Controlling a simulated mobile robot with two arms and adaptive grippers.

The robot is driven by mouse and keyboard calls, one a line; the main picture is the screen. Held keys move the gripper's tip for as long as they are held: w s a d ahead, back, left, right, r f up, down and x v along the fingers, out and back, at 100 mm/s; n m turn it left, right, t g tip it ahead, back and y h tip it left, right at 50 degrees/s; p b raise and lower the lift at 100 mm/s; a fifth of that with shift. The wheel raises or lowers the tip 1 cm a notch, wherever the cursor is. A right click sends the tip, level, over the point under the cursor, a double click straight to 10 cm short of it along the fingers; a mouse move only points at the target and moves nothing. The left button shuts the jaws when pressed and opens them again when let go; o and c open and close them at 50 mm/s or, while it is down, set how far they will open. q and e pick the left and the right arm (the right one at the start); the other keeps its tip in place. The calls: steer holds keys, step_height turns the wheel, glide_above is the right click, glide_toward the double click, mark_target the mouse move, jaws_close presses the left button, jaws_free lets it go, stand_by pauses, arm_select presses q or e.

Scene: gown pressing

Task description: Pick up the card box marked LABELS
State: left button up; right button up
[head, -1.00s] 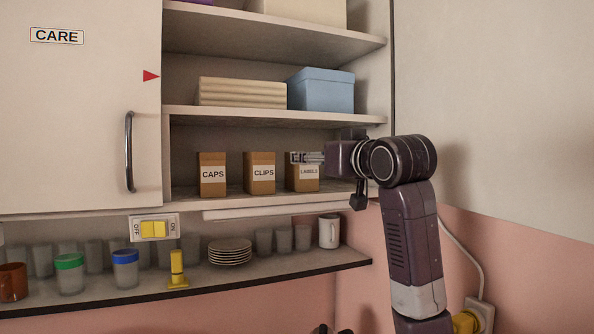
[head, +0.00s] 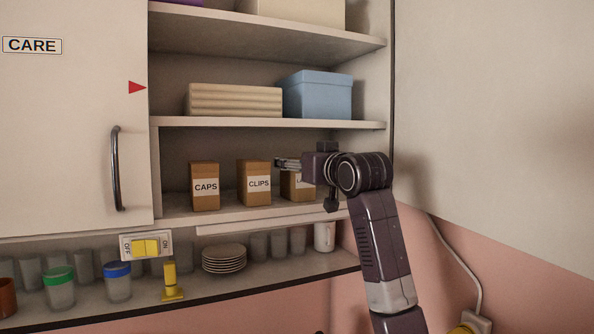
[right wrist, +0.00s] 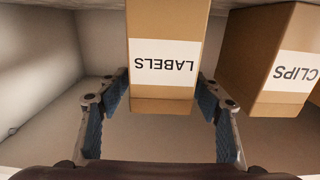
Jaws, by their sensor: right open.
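The card box marked LABELS (head: 290,190) stands upright on the lowest cupboard shelf, right of the CLIPS box. In the head view my right gripper and wrist hide part of its front and label. In the right wrist view the LABELS box (right wrist: 163,85) appears upside down, with its label facing me. My right gripper (right wrist: 162,84) is open, with one finger on each side of the box's near end and gaps visible. It also shows in the head view (head: 287,164) at the height of the box's top. My left gripper is not in view.
The CLIPS box (head: 254,197) stands close beside one finger, and the CAPS box (head: 205,200) is farther left. A shelf with a blue box (head: 317,97) is above. Glasses and plates (head: 223,258) stand on the ledge below.

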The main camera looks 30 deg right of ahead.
steer(key=shift+w, duration=0.2)
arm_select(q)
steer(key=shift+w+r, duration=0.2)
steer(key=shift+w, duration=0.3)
arm_select(e)
steer(key=c, duration=0.5)
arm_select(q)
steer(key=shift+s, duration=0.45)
arm_select(e)
steer(key=c, duration=0.8)
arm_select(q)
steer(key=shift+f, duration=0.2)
arm_select(e)
steer(key=shift+r, duration=0.2)
steer(key=shift+c, duration=0.2)
